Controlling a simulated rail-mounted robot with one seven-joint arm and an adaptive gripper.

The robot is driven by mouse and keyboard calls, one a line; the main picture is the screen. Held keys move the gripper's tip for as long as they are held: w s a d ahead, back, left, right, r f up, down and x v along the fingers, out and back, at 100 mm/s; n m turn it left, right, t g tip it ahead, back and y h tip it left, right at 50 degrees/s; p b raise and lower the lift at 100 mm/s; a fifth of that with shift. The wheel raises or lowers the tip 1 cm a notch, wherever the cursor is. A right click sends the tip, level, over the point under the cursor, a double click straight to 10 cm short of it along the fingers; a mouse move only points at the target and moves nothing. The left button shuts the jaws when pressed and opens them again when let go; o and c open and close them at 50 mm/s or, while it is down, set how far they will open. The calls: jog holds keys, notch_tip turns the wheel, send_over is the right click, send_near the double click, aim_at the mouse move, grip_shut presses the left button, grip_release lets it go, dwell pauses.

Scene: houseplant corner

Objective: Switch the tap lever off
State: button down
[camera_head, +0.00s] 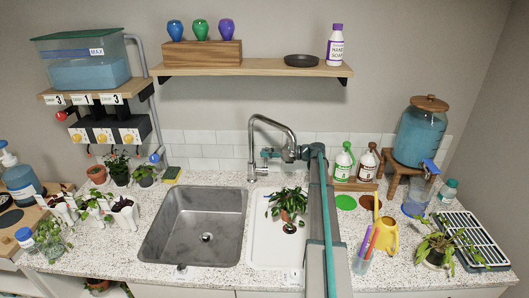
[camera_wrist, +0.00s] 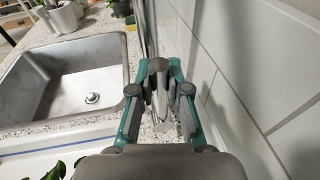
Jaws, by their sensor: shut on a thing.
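The chrome tap (camera_head: 253,150) stands upright behind the sink, its spout curving over to the right. No water stream is visible.
The steel sink (camera_head: 170,225) is left of my arm. A potted plant (camera_head: 287,203) sits on the white drainer below it. The tiled wall (camera_wrist: 260,80) is close to my gripper's right in the wrist view. Green and brown bottles (camera_head: 343,162) stand to the arm's right.

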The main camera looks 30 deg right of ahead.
dwell(0.4)
jog(key=c, duration=1.1)
grip_release()
jog(key=v, duration=0.7)
jog(key=shift+s+d+r, duration=0.1)
jog(key=shift+s+d, duration=0.05)
jog(key=shift+d, duration=0.05)
